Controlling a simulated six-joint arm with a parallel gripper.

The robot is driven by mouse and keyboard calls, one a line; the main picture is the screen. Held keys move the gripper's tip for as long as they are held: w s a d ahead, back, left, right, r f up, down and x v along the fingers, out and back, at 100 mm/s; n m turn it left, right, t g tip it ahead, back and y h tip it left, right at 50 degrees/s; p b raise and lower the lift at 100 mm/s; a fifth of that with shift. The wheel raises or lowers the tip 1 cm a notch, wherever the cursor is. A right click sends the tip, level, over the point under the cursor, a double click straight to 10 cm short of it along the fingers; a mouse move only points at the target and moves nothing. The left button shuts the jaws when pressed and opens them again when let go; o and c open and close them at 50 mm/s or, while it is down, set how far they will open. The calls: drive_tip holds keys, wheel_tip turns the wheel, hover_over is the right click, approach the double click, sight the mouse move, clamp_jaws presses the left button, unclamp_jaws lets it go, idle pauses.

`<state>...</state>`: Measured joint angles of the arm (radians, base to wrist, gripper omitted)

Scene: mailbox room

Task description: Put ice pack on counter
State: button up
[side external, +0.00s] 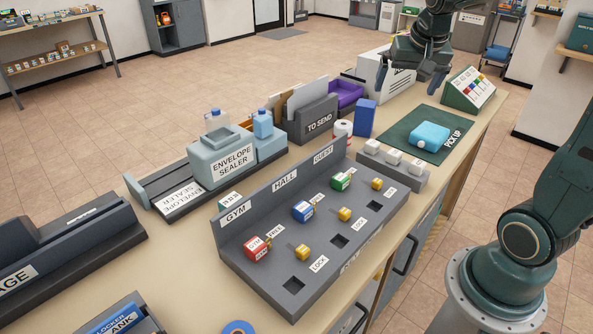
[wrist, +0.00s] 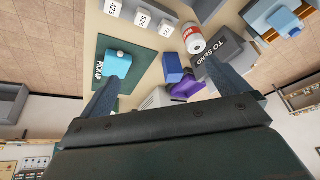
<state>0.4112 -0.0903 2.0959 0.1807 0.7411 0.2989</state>
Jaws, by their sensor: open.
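A light blue, rounded block, which looks like the ice pack (side external: 429,135), lies on the dark green PICK UP mat (side external: 401,144) at the right end of the beige counter (side external: 172,262). In the wrist view the ice pack (wrist: 117,64) lies on the mat, to the upper left between my fingers' directions. My gripper (side external: 412,78) is open and empty, raised above the far side of the counter, behind the mat and apart from the ice pack. Both fingers also show in the wrist view (wrist: 168,85).
A blue box (side external: 364,118), a paper roll (side external: 343,130), the TO SEND holder (side external: 315,120) and a purple tray (side external: 346,92) stand left of the mat. A grey panel with locks (side external: 305,222) fills the front. A sloped green stand (side external: 469,89) is behind the mat.

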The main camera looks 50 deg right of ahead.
drive_tip(key=w+d+f+m+g+h, duration=0.1)
drive_tip(key=d+f+m, duration=0.15)
drive_tip(key=d, duration=0.35)
drive_tip(key=w+d+f+m+g, duration=0.1)
drive_tip(key=d+f+m, duration=0.15)
drive_tip(key=d, duration=0.45)
drive_tip(key=m+g, duration=0.1)
drive_tip(key=m, duration=0.2)
approach(431, 131)
drive_tip(key=x, duration=0.5)
drive_tip(key=shift+f, duration=0.2)
drive_tip(key=shift+f, duration=0.1)
drive_tip(key=shift+x, duration=2.5)
drive_tip(key=shift+d, duration=0.15)
drive_tip(key=shift+c, duration=0.2)
drive_tip(key=shift+w, duration=0.1)
drive_tip(key=c, duration=1.1)
drive_tip(key=shift+r, duration=0.25)
